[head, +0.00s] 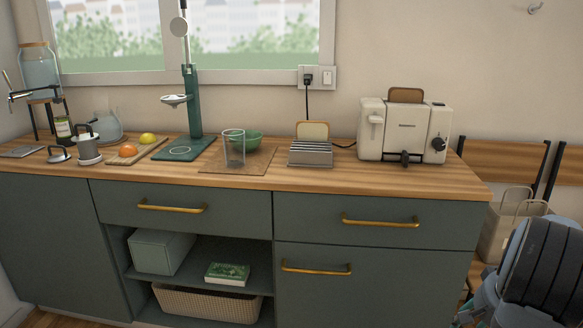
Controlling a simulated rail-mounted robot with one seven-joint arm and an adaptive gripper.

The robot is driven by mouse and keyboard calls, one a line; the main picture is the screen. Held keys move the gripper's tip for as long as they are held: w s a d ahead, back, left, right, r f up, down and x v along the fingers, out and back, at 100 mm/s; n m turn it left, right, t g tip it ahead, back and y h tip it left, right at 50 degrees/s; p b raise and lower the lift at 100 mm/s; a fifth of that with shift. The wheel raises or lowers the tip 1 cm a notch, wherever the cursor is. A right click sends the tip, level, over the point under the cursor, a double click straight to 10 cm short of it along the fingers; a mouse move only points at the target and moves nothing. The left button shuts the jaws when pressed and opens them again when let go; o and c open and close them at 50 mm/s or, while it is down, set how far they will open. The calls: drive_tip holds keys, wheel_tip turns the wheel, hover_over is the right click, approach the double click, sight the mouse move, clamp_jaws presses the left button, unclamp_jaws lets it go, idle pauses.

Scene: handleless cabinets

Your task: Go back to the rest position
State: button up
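Part of my arm (545,265) shows at the lower right edge, in front of the right end of the counter and a pale bag. I see no gripper fingers in this view, so I cannot see whether they hold anything. The wooden counter (400,181) runs across the picture above grey-green cabinets. Its drawers, with brass handles (172,208), look closed.
A cream toaster (385,135) with a bread slice stands at the right. A toast rack (311,153), a clear glass (234,150), a green bowl (248,141) and a green press stand (194,105) are left of it. A pale bag (497,225) stands beyond the counter's right end.

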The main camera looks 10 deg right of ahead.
drive_tip(key=shift+s+d+r+n+h, duration=0.1)
drive_tip(key=shift+d+n+h, duration=0.1)
drive_tip(key=shift+d, duration=0.15)
drive_tip(key=shift+d+r+n+h, duration=0.1)
drive_tip(key=shift+d+h, duration=0.1)
drive_tip(key=shift+d, duration=0.15)
